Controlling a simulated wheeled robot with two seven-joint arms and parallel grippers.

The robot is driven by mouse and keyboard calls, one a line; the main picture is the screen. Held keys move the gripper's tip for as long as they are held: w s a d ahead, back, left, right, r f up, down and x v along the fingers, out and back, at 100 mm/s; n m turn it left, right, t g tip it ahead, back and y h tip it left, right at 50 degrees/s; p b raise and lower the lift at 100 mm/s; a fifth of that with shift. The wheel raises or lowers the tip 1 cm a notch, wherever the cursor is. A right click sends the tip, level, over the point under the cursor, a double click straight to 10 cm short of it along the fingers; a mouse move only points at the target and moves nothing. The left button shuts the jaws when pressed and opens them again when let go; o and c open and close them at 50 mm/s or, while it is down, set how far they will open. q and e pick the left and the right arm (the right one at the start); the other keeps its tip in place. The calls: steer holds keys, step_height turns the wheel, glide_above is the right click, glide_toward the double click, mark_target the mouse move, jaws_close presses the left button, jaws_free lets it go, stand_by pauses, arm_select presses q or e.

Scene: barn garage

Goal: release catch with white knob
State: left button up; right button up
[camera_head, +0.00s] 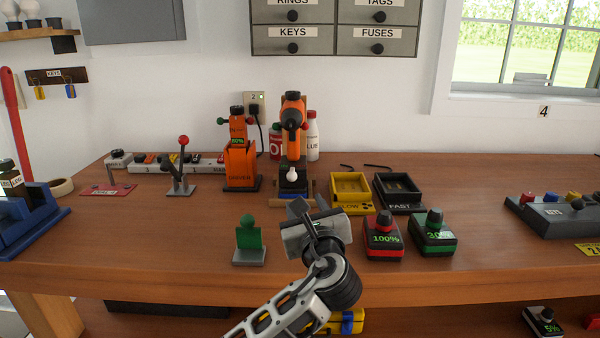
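A white knob (292,173) shows low on the front of a black holder (290,187) at the middle of the workbench. An orange and black power tool (293,112) stands upright above this holder. What the knob joins to is too small to tell. My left gripper (304,208) is in front of the holder and nearer to me, apart from the knob in the picture. Its fingers are seen from behind and partly hidden by its own body, so I cannot tell how far apart they are. My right gripper is not in view.
An orange tool (241,160) stands left of the holder. A green piece (250,235) is left of my gripper. Batteries marked 100% (383,238) and 30% (434,233) stand right, before yellow (352,188) and black (398,192) trays.

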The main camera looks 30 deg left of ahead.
mark_target(292, 178)
arm_select(q)
steer(key=x, duration=1.2)
steer(key=shift+w+a+r, duration=0.1)
steer(key=shift+a, duration=0.35)
steer(key=shift+w+a, duration=0.45)
steer(key=shift+w, duration=0.1)
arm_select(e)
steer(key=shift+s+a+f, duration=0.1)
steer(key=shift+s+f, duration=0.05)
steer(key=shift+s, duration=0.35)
